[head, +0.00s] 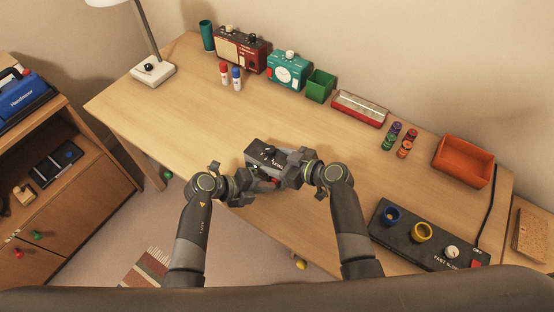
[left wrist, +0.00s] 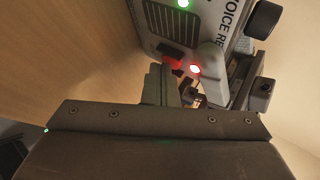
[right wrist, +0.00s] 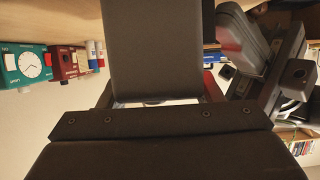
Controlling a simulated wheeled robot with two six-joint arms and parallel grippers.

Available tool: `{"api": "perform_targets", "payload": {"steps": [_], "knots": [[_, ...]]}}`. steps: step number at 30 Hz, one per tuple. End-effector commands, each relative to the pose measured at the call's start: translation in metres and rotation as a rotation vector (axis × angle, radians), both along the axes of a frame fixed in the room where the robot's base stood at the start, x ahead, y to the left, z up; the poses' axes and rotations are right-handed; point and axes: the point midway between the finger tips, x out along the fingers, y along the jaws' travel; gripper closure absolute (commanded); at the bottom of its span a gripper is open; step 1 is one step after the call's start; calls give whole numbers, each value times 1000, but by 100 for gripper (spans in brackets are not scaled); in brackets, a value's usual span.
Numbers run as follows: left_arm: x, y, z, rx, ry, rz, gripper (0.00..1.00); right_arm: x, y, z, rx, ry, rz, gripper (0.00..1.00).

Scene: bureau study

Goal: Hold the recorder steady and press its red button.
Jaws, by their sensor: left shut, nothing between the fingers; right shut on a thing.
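The recorder (head: 262,154) is a dark box with a pale lettered face, held above the desk's front part. My right gripper (head: 292,170) is shut on it from the right. In the left wrist view the recorder's face (left wrist: 205,38) shows the lettering, a green light, a glowing red light and a red button (left wrist: 172,63). My left gripper (head: 262,185) is shut and empty, just below the recorder. Its fingertips (left wrist: 165,74) are close to the red button; I cannot tell whether they touch it. In the right wrist view the recorder's dark body (right wrist: 155,45) fills the middle.
The desk (head: 190,120) is clear around my grippers. A red radio (head: 240,50), teal timer (head: 288,70), green box (head: 320,86) and orange tray (head: 463,161) stand along the back. A black control panel (head: 425,240) lies to the right. A lamp (head: 152,70) stands at the left.

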Motion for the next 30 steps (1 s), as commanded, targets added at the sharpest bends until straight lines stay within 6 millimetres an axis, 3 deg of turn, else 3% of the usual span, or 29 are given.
{"api": "perform_targets", "payload": {"steps": [17,30], "knots": [[-11,8,0,1,1,0,100,0,0,0,0,0,0,75],[-46,34,0,1,1,1,100,0,0,0,0,0,0,75]]}}
